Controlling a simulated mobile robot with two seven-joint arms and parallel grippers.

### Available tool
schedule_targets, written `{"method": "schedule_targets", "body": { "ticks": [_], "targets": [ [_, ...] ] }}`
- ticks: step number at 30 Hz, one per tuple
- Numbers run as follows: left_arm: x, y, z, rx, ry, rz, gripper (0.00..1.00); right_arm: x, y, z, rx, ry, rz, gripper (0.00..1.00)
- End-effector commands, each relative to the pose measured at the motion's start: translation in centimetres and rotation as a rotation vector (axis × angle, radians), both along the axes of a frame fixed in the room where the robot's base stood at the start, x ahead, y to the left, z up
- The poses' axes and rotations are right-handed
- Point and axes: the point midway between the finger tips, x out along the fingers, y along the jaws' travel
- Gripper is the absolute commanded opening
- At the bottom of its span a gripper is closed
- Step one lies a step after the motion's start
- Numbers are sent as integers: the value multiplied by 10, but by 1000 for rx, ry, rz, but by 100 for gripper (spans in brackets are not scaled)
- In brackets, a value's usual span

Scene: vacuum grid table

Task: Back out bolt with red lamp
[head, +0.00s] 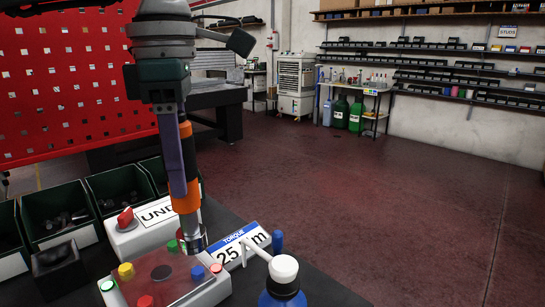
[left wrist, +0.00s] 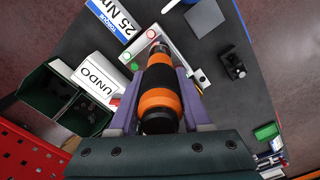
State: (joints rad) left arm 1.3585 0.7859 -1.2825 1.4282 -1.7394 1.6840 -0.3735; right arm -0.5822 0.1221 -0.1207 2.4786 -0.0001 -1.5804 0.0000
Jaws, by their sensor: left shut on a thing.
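My left gripper (head: 180,185) points down and is shut on an orange and black driver tool (head: 186,196). The tool also shows upright between the purple fingers in the left wrist view (left wrist: 160,90). Its metal lower end is over the back part of a pale block (head: 207,291) with red, green and yellow round markers. A red marker (head: 215,268) is just right of the tool end and a green marker (head: 172,246) just left. I cannot tell whether the tool touches a bolt; the bolt heads are hidden or too small. My right gripper is not in view.
A white box labelled UNDO with a red knob (head: 125,217) stands behind the block. A torque sign (head: 240,243) stands at right, near a blue bottle with a white cap (head: 283,268). Dark green bins (head: 62,205) line the left. A small dark clamp-like part (left wrist: 232,65) sits on the table.

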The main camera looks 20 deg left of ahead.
Motion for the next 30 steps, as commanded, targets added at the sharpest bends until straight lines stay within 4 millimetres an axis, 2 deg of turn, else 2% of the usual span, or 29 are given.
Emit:
{"method": "schedule_targets", "body": {
  "ticks": [7, 21, 30],
  "targets": [
    [0, 0, 2, 0, -1, 2, 0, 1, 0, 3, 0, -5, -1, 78],
    [0, 0, -35, -1, -3, 3, 0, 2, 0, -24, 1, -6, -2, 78],
    [0, 0, -37, -1, -3, 3, 0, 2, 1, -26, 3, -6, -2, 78]
  ]
}}
